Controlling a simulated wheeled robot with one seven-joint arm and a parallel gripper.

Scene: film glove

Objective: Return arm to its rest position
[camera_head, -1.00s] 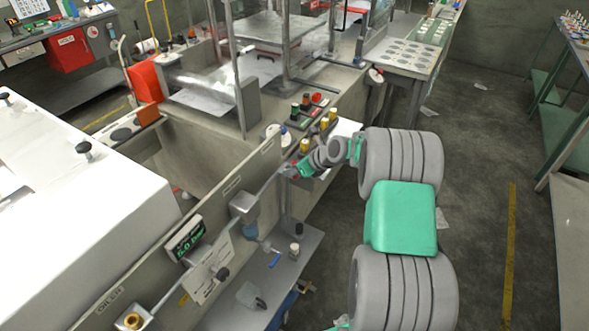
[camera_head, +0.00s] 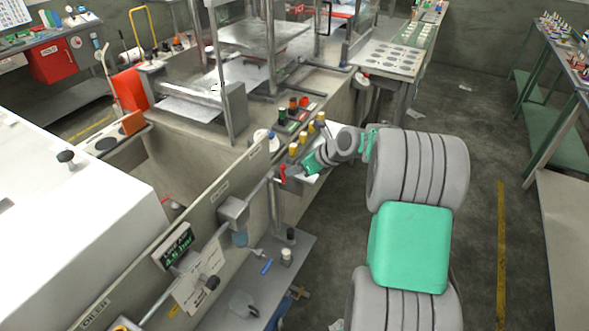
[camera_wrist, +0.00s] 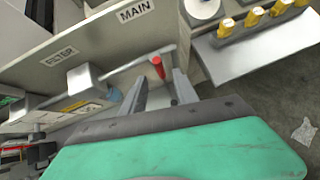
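My gripper (camera_head: 303,172) is at the end of my grey and green arm, beside the red valve handle (camera_head: 282,173) on the pipe along the panel. In the wrist view, the two fingers of my gripper (camera_wrist: 160,76) stand apart with nothing held between them. The red handle (camera_wrist: 158,68) shows in the gap between the fingertips, ahead of them; it appears clear of both. My arm stretches forward from the lower right of the head view.
A pressure display (camera_head: 178,247) and a filter unit (camera_head: 235,212) sit along the panel (camera_head: 215,205). Yellow-topped knobs (camera_head: 302,146) stand close behind my gripper. A small shelf (camera_head: 262,285) is below. Open floor (camera_head: 478,160) lies to the right of my arm.

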